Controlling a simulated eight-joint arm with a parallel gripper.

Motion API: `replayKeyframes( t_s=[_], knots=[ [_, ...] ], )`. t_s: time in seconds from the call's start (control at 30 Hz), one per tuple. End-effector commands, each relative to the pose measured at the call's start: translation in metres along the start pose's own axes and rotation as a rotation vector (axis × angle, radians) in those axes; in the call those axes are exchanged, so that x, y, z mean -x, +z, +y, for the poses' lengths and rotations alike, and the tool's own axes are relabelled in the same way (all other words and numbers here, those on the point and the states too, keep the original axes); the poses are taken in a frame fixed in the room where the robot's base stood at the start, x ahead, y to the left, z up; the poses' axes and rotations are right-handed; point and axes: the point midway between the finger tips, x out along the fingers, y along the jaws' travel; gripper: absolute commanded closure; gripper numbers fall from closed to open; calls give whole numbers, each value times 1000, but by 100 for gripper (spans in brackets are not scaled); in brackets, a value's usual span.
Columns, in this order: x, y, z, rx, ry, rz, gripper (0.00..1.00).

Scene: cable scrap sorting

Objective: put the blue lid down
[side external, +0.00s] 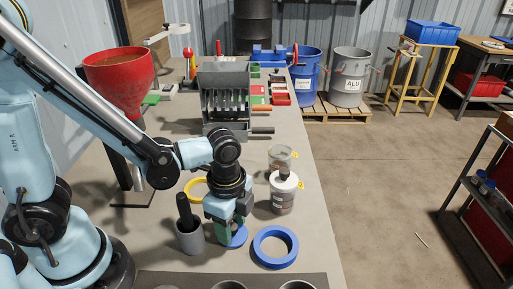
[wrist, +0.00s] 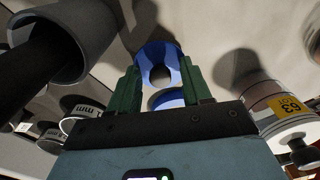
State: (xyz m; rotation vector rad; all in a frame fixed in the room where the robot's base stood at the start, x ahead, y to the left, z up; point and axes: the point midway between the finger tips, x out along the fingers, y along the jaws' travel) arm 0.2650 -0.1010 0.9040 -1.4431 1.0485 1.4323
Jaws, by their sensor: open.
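The blue lid (side external: 237,239) lies at the table surface directly under my gripper (side external: 226,232), left of a larger blue ring (side external: 259,254). In the wrist view, blue (wrist: 152,52) shows between and beyond the green fingers, with a dark round spot in its middle. A second blue curve shows lower down between the fingers. My gripper, also in the wrist view (wrist: 161,82), is open, its fingers either side of the blue. Whether the fingers touch the lid cannot be told. Part of the lid is hidden by the fingers in the side view.
A grey cup (side external: 190,242) with a black handle inside stands close left of my gripper. A labelled jar with a white top (side external: 283,196) stands close right. A yellow ring (side external: 196,183) lies behind. Bare table (side external: 305,215) shows near the right edge.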

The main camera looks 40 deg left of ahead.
Motion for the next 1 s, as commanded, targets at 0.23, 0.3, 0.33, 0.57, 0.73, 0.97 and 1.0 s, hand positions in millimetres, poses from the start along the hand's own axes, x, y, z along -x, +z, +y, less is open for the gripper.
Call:
replayKeyframes(
  t_s=[0.23,0.3,0.33,0.57,0.73,0.97,1.0],
  knots=[
    [12,0,0,0,0,0,52],
    [20,0,0,0,0,0,52],
    [24,0,0,0,0,0,52],
    [52,0,0,0,0,0,52],
    [75,0,0,0,0,0,52],
    [103,0,0,0,0,0,52],
    [107,0,0,0,0,0,52]
  ],
)
